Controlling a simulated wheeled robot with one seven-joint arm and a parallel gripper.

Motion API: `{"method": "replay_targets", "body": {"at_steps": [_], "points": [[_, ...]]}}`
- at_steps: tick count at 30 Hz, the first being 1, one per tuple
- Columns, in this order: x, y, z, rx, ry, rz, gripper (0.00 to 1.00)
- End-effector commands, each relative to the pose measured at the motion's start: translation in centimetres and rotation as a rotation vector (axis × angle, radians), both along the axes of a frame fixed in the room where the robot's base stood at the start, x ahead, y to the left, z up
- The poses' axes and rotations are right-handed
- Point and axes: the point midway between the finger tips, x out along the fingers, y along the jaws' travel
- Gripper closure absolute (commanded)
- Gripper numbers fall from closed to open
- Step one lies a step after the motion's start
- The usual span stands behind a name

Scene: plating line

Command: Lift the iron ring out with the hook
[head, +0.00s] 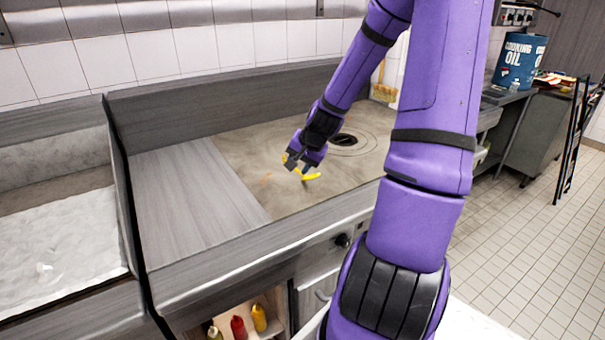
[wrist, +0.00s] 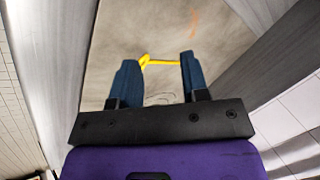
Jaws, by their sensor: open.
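A yellow hook (head: 311,177) shows at the fingertips of my gripper (head: 306,158), above or on the grey-brown cooktop plate; I cannot tell whether it touches the plate. In the wrist view, the yellow hook (wrist: 163,62) lies across the gap between the two blue fingers of my gripper (wrist: 158,60), its bent left end close to the left fingertip. The fingers stand apart. The iron ring (head: 361,150) lies flat in the plate around a dark round hole, right of and behind my gripper. My arm partly covers the area near it.
A bare metal worktop (head: 185,190) lies left of the plate, and a white-lined basin (head: 65,240) is further left. A raised metal back wall (head: 220,100) runs behind. Squeeze bottles (head: 238,327) stand on a shelf below. A blue oil drum (head: 520,60) stands far right.

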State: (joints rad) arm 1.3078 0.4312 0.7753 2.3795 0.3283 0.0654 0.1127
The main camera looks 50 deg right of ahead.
Motion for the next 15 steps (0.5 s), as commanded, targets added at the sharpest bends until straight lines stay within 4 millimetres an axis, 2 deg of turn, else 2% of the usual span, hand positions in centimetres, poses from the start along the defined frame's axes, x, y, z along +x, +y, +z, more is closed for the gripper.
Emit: {"method": "replay_targets", "body": {"at_steps": [3, 9, 15], "points": [[-0.4, -3.3, -2.0, 0.080, -0.061, -0.143, 0.58], [-1.2, -8.2, -3.7, 0.179, -0.170, -0.362, 0.58], [-2.1, -11.2, -4.1, 0.230, -0.240, -0.496, 0.58]]}}
